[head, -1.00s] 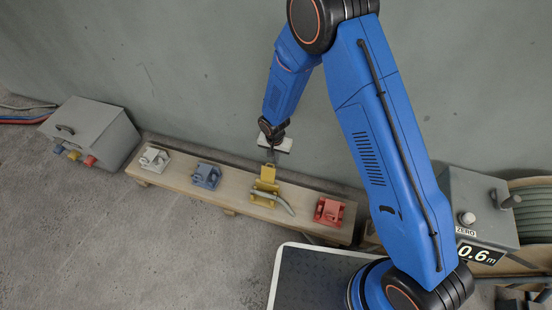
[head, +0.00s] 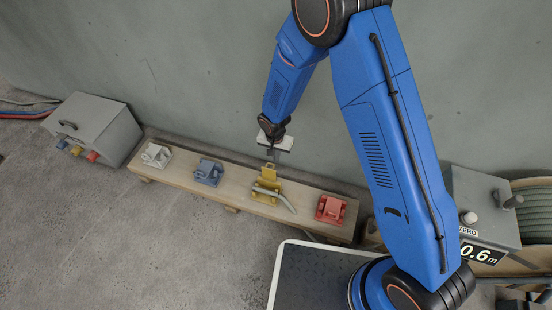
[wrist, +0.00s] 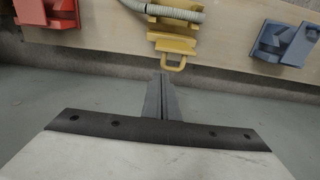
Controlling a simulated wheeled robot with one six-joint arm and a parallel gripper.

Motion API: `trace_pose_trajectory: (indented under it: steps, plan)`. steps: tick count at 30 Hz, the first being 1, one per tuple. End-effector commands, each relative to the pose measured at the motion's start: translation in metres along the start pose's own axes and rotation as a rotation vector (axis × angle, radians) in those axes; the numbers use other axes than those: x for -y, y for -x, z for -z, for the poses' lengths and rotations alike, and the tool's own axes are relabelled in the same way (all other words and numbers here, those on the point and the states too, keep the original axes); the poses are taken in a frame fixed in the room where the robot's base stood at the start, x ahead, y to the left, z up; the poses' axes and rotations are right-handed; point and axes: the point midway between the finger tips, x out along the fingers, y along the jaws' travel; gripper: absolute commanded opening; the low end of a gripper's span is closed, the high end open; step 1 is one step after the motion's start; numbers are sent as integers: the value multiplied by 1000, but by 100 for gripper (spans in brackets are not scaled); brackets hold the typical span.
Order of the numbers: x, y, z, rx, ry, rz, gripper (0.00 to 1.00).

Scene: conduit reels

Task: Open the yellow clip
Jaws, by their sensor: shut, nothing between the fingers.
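The yellow clip (head: 266,184) sits on the wooden plank, third from the left. Its lid stands up and leans back toward the wall, with a loop handle (wrist: 174,66) at its free edge in the wrist view. A grey conduit (head: 284,203) lies across the clip's base, uncovered by the lid, and it also shows in the wrist view (wrist: 165,12). My gripper (head: 272,160) is shut and empty on the wall side of the lid. In the wrist view its fingertips (wrist: 162,78) are close to the loop; I cannot tell whether they touch.
A white clip (head: 156,155) and a blue clip (head: 208,172) are to the left on the plank (head: 238,190), a red clip (head: 331,209) to the right. The wall is close behind. A grey box (head: 93,128) stands left; a reel (head: 535,215) stands right.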

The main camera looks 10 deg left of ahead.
Motion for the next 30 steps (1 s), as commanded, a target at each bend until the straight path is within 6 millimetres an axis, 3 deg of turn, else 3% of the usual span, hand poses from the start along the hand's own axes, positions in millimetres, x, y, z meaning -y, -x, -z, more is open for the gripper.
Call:
trace_pose_trajectory:
  steps: [8,16,30]
  plan:
    - [-1,4,5,0,-1,-1,0]
    - [-8,2,42,-1,-5,1,0]
    - [-7,77,17,-1,-1,2,0]
